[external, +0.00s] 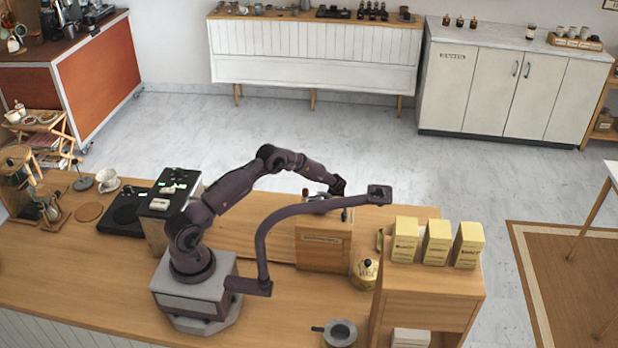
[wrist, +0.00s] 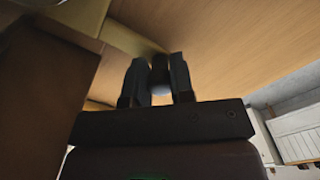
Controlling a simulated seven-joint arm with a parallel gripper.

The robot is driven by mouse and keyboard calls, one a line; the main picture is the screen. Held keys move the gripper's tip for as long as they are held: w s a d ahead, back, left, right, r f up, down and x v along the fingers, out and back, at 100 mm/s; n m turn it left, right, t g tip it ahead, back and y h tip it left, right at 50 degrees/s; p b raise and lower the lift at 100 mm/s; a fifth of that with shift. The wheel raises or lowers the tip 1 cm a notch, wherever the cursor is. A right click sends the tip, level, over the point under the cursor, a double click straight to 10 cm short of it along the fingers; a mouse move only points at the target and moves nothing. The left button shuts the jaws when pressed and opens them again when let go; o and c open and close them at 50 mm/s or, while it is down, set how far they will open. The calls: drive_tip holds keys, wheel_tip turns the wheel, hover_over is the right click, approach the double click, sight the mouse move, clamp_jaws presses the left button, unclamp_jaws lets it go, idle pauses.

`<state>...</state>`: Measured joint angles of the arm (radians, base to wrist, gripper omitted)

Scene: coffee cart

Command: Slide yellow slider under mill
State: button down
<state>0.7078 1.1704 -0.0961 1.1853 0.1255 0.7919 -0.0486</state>
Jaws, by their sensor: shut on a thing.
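My gripper (wrist: 160,85) shows in the wrist view with its two dark fingers close around a small dark rounded piece (wrist: 160,72). A pale yellowish strip (wrist: 130,38) lies just beyond the fingertips; it may be the yellow slider, but I cannot tell whether the dark piece belongs to it. In the external view my wrist reaches down behind a wooden box (external: 322,252) with metal parts on top, which may be the mill. My fingertips are hidden there. A dark brown block (wrist: 45,90) stands left of the fingers in the wrist view.
Right of the wooden box are a round gold pot (external: 364,276) and a wooden shelf unit (external: 420,310) bearing yellow boxes (external: 437,243). A grey metal cup (external: 340,333) stands at the counter's front. A dark scale (external: 122,212) lies left of my base.

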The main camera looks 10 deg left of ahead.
drive_tip(key=shift+d, duration=0.75)
drive_tip(key=shift+r, duration=0.1)
drive_tip(key=c, duration=1)
unclamp_jaws()
drive_tip(key=shift+a, duration=0.2)
drive_tip(key=a, duration=1.8)
drive_tip(key=shift+w+a+r, duration=0.1)
drive_tip(key=shift+a+r, duration=0.05)
drive_tip(key=shift+a, duration=0.2)
wheel_tip(320, 180, up, 12)
drive_tip(key=shift+s+a+r+n, duration=0.7)
drive_tip(key=shift+s+a+r, duration=0.7)
drive_tip(key=shift+r, duration=0.05)
drive_tip(key=shift+s+a+r+n, duration=0.7)
drive_tip(key=shift+s+a+r, duration=0.65)
drive_tip(key=shift+r, duration=0.1)
